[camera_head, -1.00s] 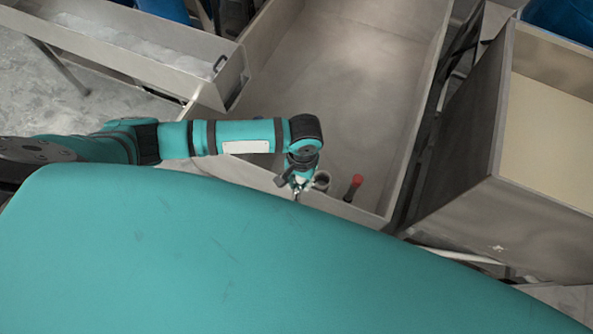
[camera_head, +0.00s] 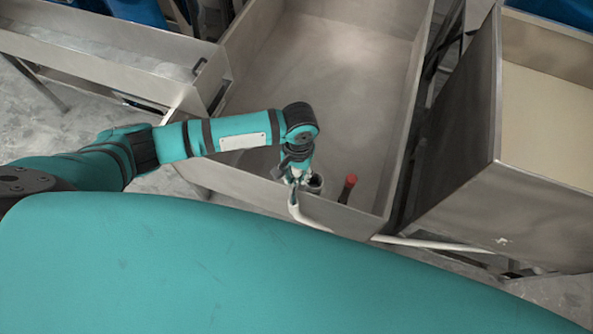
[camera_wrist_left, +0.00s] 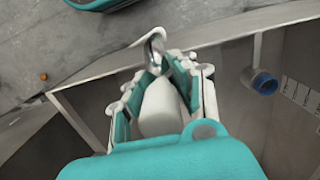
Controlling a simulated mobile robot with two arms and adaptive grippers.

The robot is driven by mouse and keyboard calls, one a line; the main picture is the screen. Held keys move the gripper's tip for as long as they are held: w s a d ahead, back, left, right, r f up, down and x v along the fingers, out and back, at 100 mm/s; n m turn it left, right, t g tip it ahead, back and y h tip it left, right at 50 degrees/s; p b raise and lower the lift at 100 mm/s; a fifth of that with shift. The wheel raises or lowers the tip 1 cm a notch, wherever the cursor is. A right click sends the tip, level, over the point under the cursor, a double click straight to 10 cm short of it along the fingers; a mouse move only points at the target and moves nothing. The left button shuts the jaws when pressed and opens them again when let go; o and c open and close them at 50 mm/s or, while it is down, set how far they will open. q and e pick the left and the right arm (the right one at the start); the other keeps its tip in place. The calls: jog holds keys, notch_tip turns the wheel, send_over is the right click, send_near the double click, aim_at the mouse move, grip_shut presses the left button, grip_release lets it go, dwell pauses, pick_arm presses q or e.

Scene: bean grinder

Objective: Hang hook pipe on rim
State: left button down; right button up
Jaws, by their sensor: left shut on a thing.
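A shiny metal curved part (camera_wrist_left: 154,48) shows at the fingertips, overlapping the rim (camera_wrist_left: 232,38) in the picture. I cannot tell whether it touches or hooks over the rim. My right gripper is not in view.
A grey round fitting (camera_head: 316,184) and a red-topped dark handle (camera_head: 348,188) are just inside the near wall, right of the gripper. A taller bin (camera_head: 545,165) stands right, and a shallow trough (camera_head: 110,65) left. The tank floor (camera_head: 340,75) is mostly clear.

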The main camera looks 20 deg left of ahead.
pick_arm(q)
jog(key=shift+f+b, duration=1.4)
jog(key=shift+f, duration=2.25)
jog(key=c, duration=1)
grip_release()
jog(key=r, duration=0.8)
jog(key=w+r, duration=0.1)
jog(key=r, duration=0.3)
jog(key=shift+s, duration=0.1)
